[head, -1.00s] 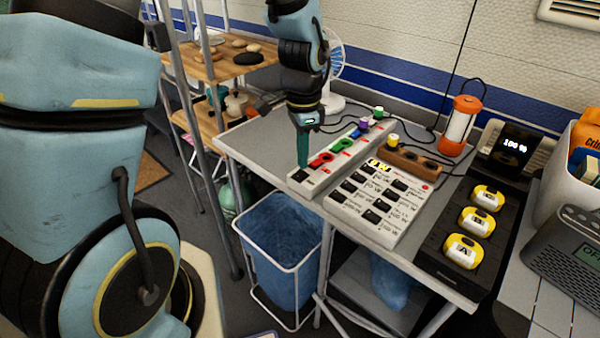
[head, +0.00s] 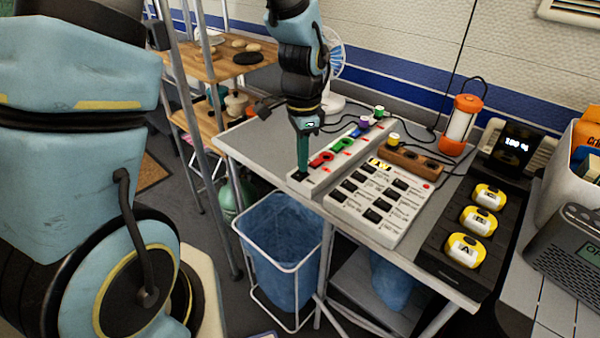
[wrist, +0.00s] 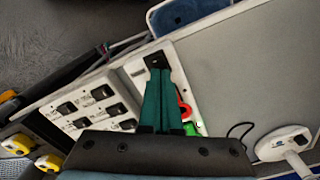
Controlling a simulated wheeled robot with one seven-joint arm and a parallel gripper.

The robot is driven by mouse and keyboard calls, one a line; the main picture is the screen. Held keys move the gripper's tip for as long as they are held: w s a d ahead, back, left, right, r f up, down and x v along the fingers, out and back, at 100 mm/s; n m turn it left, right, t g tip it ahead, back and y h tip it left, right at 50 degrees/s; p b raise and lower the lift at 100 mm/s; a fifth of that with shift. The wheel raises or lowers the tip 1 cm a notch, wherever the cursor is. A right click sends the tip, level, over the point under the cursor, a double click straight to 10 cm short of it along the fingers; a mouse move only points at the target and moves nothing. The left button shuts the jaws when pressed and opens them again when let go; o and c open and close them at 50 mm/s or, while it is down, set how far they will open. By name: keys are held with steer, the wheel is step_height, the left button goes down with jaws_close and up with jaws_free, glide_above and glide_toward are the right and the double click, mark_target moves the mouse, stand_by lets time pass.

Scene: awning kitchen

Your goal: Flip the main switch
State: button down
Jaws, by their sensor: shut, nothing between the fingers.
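A long white power strip (head: 318,182) lies on the grey table, with red and green plugs along it. A black rocker switch (head: 296,177) is at its near end; it also shows in the wrist view (wrist: 155,61). Neither view labels it as the main switch. My gripper (head: 302,173) is shut and empty, pointing down with its green fingertips at this black switch. In the wrist view the fingertips (wrist: 158,72) overlap the switch's edge. I cannot tell whether they touch it or which way it is set; the fingers partly hide it.
A white panel with several black switches (head: 352,221) lies to the right of the strip. Further right is a black charger (head: 432,244) with yellow batteries. An orange lantern (head: 461,125) and a fan (head: 336,62) stand behind. A blue bin (head: 282,235) is below the table edge.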

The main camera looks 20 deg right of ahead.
steer(key=shift+f, duration=0.3)
step_height(320, 180, up, 7)
steer(key=p, duration=0.6)
steer(key=shift+r, duration=0.1)
stand_by(0.3)
steer(key=a+r+n, duration=0.3)
steer(key=a+n, duration=0.5)
steer(key=a, duration=0.4)
steer(key=w+a+r+n+t, duration=0.1)
steer(key=a+r+n, duration=0.2)
steer(key=a+n, duration=0.6)
steer(key=a, duration=0.4)
steer(key=shift+w+a+r+t, duration=0.15)
steer(key=shift+r+t, duration=0.15)
steer(key=shift+r, duration=0.1)
